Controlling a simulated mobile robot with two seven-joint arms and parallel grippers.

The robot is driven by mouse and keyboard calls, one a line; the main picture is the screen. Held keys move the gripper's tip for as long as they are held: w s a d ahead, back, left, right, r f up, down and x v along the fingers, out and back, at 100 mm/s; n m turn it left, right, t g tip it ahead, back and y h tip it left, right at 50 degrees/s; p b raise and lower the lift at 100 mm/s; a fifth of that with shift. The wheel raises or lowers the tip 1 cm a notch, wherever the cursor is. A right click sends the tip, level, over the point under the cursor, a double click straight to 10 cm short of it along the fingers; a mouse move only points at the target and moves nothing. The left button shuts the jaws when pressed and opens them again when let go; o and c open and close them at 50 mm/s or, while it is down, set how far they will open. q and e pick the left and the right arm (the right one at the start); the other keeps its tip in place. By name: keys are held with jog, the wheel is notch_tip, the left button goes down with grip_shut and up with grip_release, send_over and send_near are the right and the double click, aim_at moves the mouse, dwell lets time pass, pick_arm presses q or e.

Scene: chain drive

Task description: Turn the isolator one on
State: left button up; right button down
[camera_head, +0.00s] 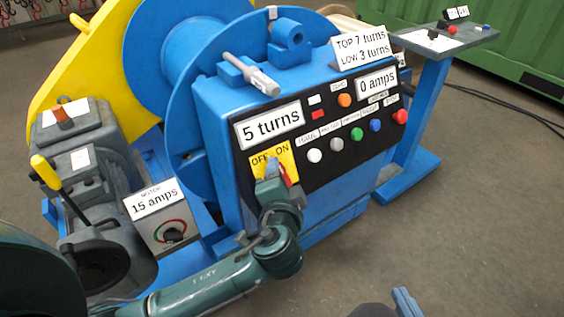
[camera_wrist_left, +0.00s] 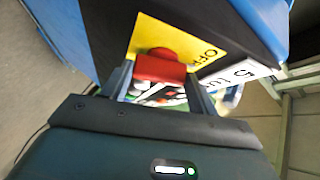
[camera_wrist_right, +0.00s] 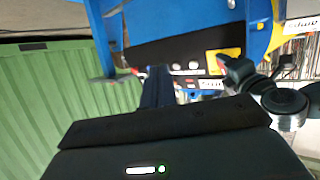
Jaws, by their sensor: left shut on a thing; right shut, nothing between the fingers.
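The isolator is a red handle (camera_wrist_left: 160,67) on a yellow plate (camera_head: 258,160) marked OFF and ON, at the lower left of the black control panel. My left gripper (camera_head: 277,174) is at the plate and shut on the red handle, with a finger on each side of it in the left wrist view. In the head view the gripper hides most of the handle, with a little red showing below ON; I cannot tell its exact angle. My right gripper (camera_head: 405,301) is shut and empty at the bottom edge, apart from the panel.
The panel has displays reading 5 turns (camera_head: 270,126) and 0 amps (camera_head: 377,83), and a row of coloured buttons (camera_head: 356,134). A motor box (camera_head: 155,215) reading 15 amps stands left. A blue pedestal (camera_head: 424,105) stands right.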

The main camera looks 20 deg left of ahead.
pick_arm(q)
jog(key=m+g+p, duration=0.2)
jog(key=m+p, duration=0.1)
jog(key=p, duration=0.6)
jog(key=r+m+g+h+p, duration=0.1)
jog(key=m+g+p, duration=0.1)
jog(key=p, duration=0.6)
jog(key=m+g+h+p, duration=0.1)
jog(key=m+p, duration=0.3)
jog(key=p, duration=0.5)
jog(key=shift+w+a+r+m+g+p, duration=0.15)
jog(key=shift+w+m+g+p, duration=0.15)
jog(key=shift+w+m+g, duration=0.15)
pick_arm(e)
jog(key=s+d+r+m+g+h, duration=0.1)
jog(key=d+r+m+g+h, duration=0.1)
jog(key=r, duration=0.9)
jog(key=shift+s+d+r+g, duration=0.15)
jog(key=shift+d+r+g, duration=0.25)
jog(key=shift+d, duration=0.3)
pick_arm(q)
jog(key=shift+s, duration=0.1)
pick_arm(e)
jog(key=shift+h, duration=0.3)
pick_arm(q)
jog(key=o, duration=1)
